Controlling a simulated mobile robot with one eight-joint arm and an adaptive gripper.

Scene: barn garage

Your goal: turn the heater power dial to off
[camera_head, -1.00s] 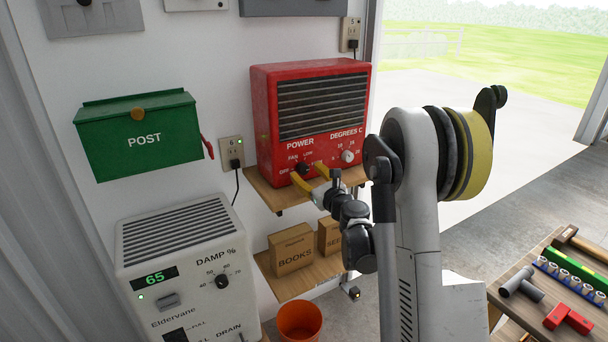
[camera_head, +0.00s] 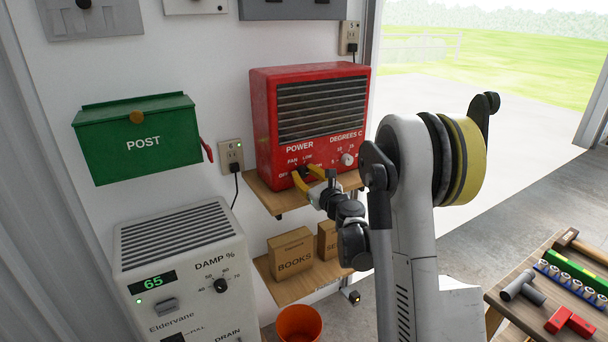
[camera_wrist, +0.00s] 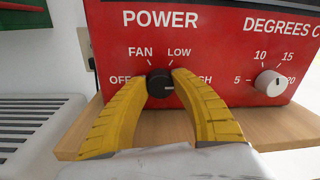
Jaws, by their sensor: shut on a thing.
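The red heater (camera_head: 265,125) stands on a wooden shelf, its POWER and DEGREES C dials facing me. The black power dial (camera_wrist: 160,84) sits among the labels OFF, FAN, LOW and a partly hidden one ending in "GH". Its pale mark points right, towards that partly hidden label. My gripper (camera_wrist: 159,82) is shut on the power dial, one yellow finger on its left and one on its right. In the head view my gripper (camera_head: 304,174) reaches the heater's front from the lower right, and its fingers partly hide the dial.
The white degrees dial (camera_wrist: 270,83) is just right of my right finger. The shelf (camera_head: 284,200) lies under the heater and close below my fingers. A dehumidifier (camera_head: 135,255) is at the lower left, a green post box (camera_head: 110,160) above it. Boxes (camera_head: 291,252) sit on a lower shelf.

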